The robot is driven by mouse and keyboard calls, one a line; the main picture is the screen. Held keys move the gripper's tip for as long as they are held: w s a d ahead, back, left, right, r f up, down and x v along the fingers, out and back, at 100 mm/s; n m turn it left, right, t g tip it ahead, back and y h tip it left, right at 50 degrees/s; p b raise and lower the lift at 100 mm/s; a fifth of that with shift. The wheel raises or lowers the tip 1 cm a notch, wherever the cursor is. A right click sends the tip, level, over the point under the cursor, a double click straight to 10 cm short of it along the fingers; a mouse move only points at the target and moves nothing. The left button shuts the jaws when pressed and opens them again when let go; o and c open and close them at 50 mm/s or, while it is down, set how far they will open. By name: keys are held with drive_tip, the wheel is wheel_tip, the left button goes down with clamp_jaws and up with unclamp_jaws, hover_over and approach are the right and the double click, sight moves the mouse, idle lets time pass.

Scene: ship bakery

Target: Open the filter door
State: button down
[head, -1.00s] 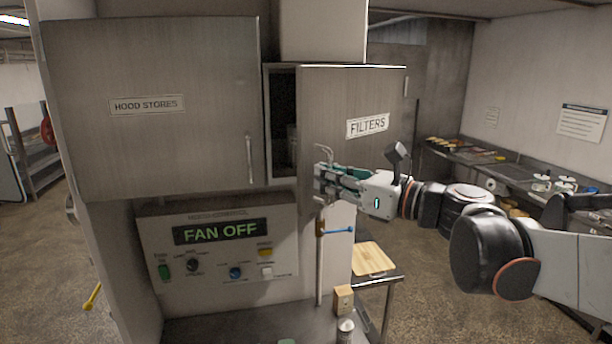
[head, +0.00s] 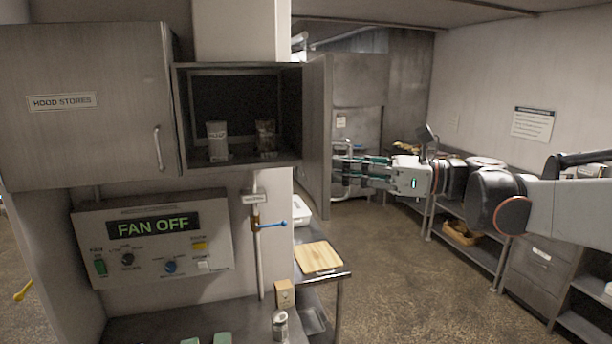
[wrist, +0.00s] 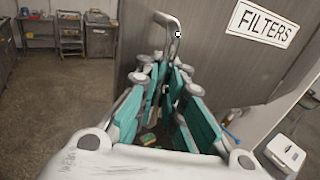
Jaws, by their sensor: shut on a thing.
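The filter door (head: 318,130) is swung wide open and stands nearly edge-on at the right of its cupboard. In the wrist view the door's face (wrist: 215,75) carries the FILTERS label (wrist: 262,24). My gripper (head: 345,172) is at the door's outer face; it also shows in the wrist view (wrist: 168,75). Its teal fingers are shut on the door's bar handle (wrist: 172,28), whose bent upper end shows above them. The cupboard's opening (head: 240,95) is exposed, with two packets (head: 217,140) standing on its floor.
The closed HOOD STORES door (head: 85,120) is at the left. Below are the FAN OFF panel (head: 150,245) and a pipe with a blue-handled valve (head: 270,224). A bench with a wooden board (head: 318,257) stands under the door. Open floor (head: 400,280) lies right of it.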

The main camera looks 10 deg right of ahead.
drive_tip(key=shift+w+d+f, duration=0.1)
drive_tip(key=shift+w+d, duration=0.05)
drive_tip(key=shift+d, duration=0.95)
drive_tip(key=shift+w+d, duration=0.1)
drive_tip(key=shift+d, duration=0.95)
drive_tip(key=c, duration=1.9)
unclamp_jaws()
drive_tip(key=shift+o, duration=1)
drive_tip(key=shift+s+d, duration=0.1)
drive_tip(key=shift+s, duration=0.1)
drive_tip(key=shift+w, duration=0.1)
drive_tip(key=v, duration=1.2)
